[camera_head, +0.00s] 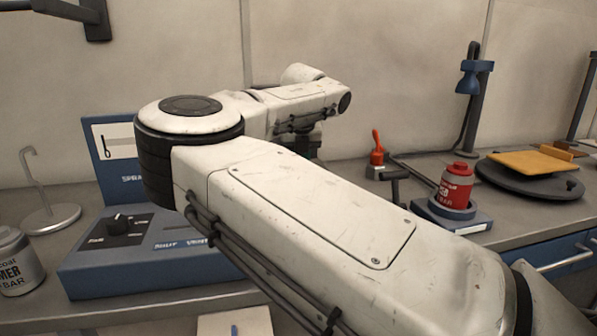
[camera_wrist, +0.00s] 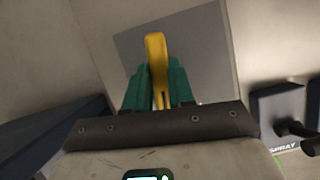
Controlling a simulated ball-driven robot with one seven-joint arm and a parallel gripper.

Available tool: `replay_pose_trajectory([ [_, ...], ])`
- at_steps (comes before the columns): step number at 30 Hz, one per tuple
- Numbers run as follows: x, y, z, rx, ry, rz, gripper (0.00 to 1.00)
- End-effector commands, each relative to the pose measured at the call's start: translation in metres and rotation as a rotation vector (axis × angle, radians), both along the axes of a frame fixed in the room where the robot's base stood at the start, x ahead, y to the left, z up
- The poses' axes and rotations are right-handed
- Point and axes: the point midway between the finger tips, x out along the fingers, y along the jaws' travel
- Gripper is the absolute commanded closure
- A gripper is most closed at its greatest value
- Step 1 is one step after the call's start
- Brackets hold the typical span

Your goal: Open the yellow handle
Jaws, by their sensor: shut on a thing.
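The yellow handle (camera_wrist: 155,52) shows in the wrist view, upright in the picture, in front of a grey plate (camera_wrist: 200,45). My gripper (camera_wrist: 157,86) has green fingers, one on each side of the handle's lower part, and is shut on it. The handle's upper end sticks out beyond the fingertips.
A blue panel with a knob (camera_head: 122,222) stands left on the bench, partly behind my arm. A grey can (camera_head: 18,262) and a hook stand (camera_head: 48,218) are far left. A red can (camera_head: 456,186), a red-handled tool (camera_head: 377,152) and a turntable with a yellow board (camera_head: 525,163) are right.

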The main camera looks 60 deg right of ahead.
Motion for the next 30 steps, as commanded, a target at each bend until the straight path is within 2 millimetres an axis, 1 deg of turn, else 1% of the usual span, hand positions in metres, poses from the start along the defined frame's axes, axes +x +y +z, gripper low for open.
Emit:
replay_pose_trajectory([
  [1, 0.0003, 0.0001, -0.0032, 0.002, -0.003, 0.026, 1.00],
  [9, 0.0002, 0.0004, -0.0012, 0.002, 0.001, 0.122, 1.00],
  [25, 0.0001, 0.0002, 0.0005, 0.001, 0.002, 0.146, 1.00],
  [26, 0.0001, 0.0002, 0.0005, 0.001, 0.002, 0.146, 0.76],
  [30, 0.0000, 0.0001, 0.0004, 0.001, 0.002, 0.145, 0.62],
])
